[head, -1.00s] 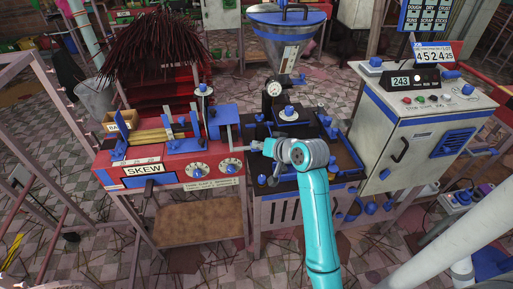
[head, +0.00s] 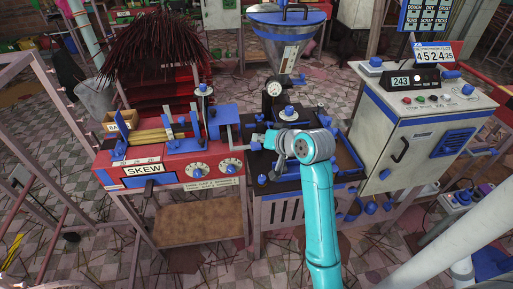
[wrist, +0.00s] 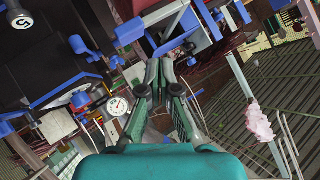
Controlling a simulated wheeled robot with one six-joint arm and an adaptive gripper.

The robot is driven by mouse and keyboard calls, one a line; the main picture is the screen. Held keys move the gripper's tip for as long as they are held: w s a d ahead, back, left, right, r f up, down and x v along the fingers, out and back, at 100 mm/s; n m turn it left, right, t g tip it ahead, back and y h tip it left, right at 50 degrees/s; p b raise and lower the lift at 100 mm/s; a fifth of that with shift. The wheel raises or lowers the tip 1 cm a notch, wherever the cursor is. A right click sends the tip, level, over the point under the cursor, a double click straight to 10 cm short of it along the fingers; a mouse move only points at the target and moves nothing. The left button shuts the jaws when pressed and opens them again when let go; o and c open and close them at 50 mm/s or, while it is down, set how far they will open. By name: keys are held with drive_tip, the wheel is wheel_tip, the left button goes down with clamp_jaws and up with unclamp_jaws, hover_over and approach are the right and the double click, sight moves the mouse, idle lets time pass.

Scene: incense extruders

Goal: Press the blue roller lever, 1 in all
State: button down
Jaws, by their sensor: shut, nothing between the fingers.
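Several blue parts sit on the red machine marked SKEW (head: 143,170) and on the dark-topped bench (head: 270,190) beside it. I cannot tell for sure which is the blue roller lever. A blue block (head: 222,117) stands at the red machine's right end. In the wrist view a blue piece (wrist: 130,32) shows just up and left of the fingertips. My gripper (wrist: 160,68) is shut and empty there, with its fingers together. In the head view my gripper (head: 258,141) is small and partly hidden by my wrist, above the bench's left side.
A metal hopper (head: 285,48) with a blue rim stands behind the bench. A grey control cabinet (head: 415,130) stands to the right. Dark sticks (head: 150,55) fan out behind the red machine. A cardboard box (head: 120,121) sits at its left end.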

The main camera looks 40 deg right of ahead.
drive_tip(key=shift+s+a+r, duration=0.1)
drive_tip(key=shift+s+r, duration=0.05)
drive_tip(key=shift+r, duration=0.5)
drive_tip(key=shift+s+a+r, duration=0.1)
drive_tip(key=shift+s+r, duration=0.05)
drive_tip(key=shift+r, duration=0.45)
drive_tip(key=s+a+f+n+t, duration=0.1)
drive_tip(key=s+a+f, duration=1.2)
drive_tip(key=a+f, duration=0.3)
drive_tip(key=s+a+r+n, duration=0.1)
drive_tip(key=s+a+n, duration=0.1)
drive_tip(key=s, duration=0.6)
drive_tip(key=s+a+r+n+t, duration=0.1)
drive_tip(key=s+a+n, duration=0.1)
drive_tip(key=s, duration=0.7)
drive_tip(key=s+a+r+n+t+y, duration=0.1)
drive_tip(key=s+a+n, duration=0.1)
drive_tip(key=s, duration=0.6)
drive_tip(key=shift+s+a+r+n, duration=0.25)
drive_tip(key=shift+s+a+n, duration=0.15)
drive_tip(key=shift+a, duration=0.35)
